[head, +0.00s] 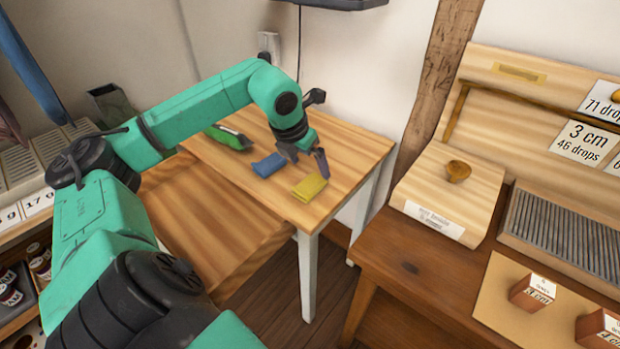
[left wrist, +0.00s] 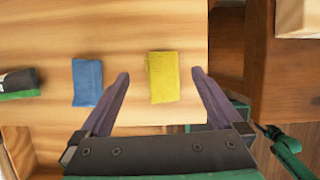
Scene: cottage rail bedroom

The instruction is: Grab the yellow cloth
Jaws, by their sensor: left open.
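The yellow cloth (head: 310,187) lies folded on the small wooden table, near its front right corner. In the left wrist view the yellow cloth (left wrist: 163,77) shows between the two open fingers, a little ahead of them. My left gripper (head: 306,157) is above the table, just behind the cloth in the head view. In the left wrist view my left gripper (left wrist: 160,82) is open with nothing between its fingertips that it touches. My right gripper is in neither view.
A blue cloth (head: 268,165) lies left of the yellow one; it also shows in the left wrist view (left wrist: 88,82). A green and black item (head: 228,137) lies farther left on the table (head: 355,150). A darker wooden desk (head: 408,265) with a board and labelled blocks stands to the right.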

